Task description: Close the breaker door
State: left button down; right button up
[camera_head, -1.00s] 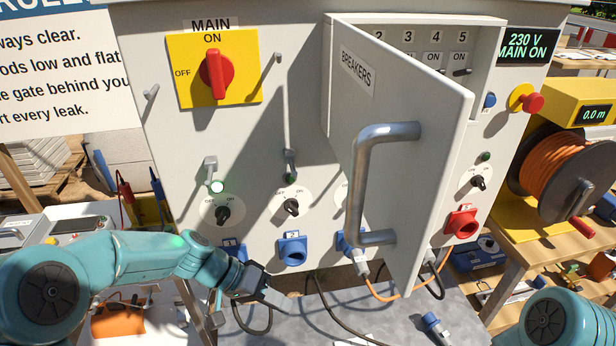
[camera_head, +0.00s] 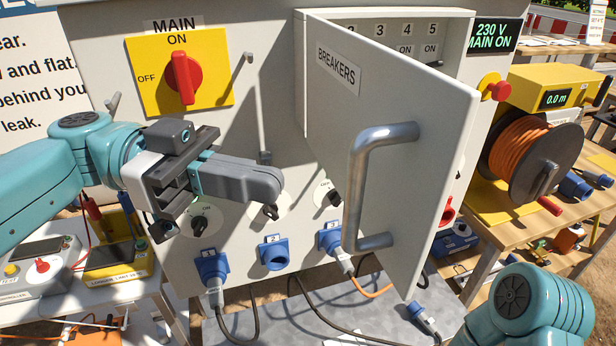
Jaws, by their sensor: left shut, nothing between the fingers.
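The breaker door (camera_head: 430,95), a light grey panel labelled BREAKERS, stands open on the cabinet (camera_head: 285,85). It is hinged at its left and swung out towards me. Its grey bar handle (camera_head: 357,190) is on the face turned to me. Behind the door's top edge, part of the breaker recess (camera_head: 405,30) shows with numbers and ON labels; the rest is hidden. My left gripper (camera_head: 275,184) is shut and empty, in front of the cabinet's lower left, to the left of the handle and apart from it. My right gripper is out of view; only my right arm shows at the lower right.
A red main switch (camera_head: 183,75) is set to ON. A red emergency button (camera_head: 499,91) sits right of the door. An orange cable reel (camera_head: 524,150) stands on the right table.

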aim_at(346, 201)
pick_arm(q)
jog(key=p+x, duration=0.1)
jog(key=x, duration=0.4)
jog(key=shift+d+p, duration=0.25)
jog(key=shift+p, duration=0.1)
jog(key=shift+s, duration=0.1)
